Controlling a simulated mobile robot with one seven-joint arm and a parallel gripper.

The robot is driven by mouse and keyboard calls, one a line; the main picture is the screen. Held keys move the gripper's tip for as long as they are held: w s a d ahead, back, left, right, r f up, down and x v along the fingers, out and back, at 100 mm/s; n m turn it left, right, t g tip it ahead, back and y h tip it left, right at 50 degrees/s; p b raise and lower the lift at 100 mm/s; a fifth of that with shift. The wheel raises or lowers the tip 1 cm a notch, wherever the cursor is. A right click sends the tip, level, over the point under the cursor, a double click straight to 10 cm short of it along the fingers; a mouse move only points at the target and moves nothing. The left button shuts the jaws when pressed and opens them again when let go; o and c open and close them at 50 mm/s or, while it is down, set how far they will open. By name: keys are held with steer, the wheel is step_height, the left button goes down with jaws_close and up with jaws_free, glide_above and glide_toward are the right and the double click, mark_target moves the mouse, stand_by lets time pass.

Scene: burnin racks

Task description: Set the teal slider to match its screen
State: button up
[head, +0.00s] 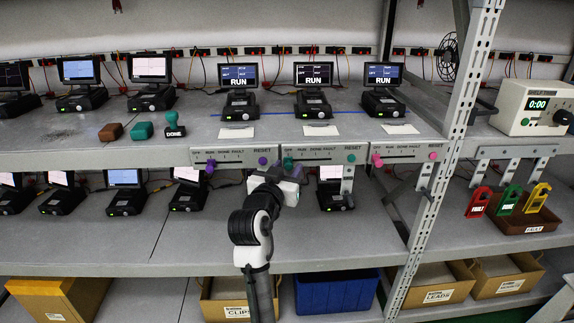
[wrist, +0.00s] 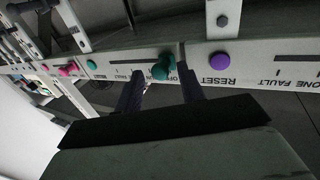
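The teal slider knob (wrist: 163,66) stands out from the front of the shelf edge. In the wrist view, which is upside down, it is near the OFF end of its slot. In the head view my gripper (head: 289,176) is just below the middle slider panel (head: 325,157) and partly hides its left part. In the wrist view my gripper (wrist: 160,84) is open, with one dark finger on each side of the teal knob; contact cannot be told. The middle screen (head: 313,73) above the panel reads RUN.
A purple slider knob (head: 210,166) is on the left panel and a pink one (head: 377,160) on the right panel. A purple reset button (wrist: 219,59) is close beside my fingers. A metal upright (head: 430,180) stands to the right. Devices fill the lower shelf behind my arm.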

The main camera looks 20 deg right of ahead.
mark_target(307, 159)
steer(key=shift+w+d, duration=0.2)
steer(key=shift+w, duration=0.05)
jaws_close()
steer(key=d, duration=0.1)
steer(key=s+d, duration=0.1)
steer(key=d, duration=0.1)
steer(key=shift+d, duration=0.25)
jaws_free()
steer(key=shift+a, duration=0.1)
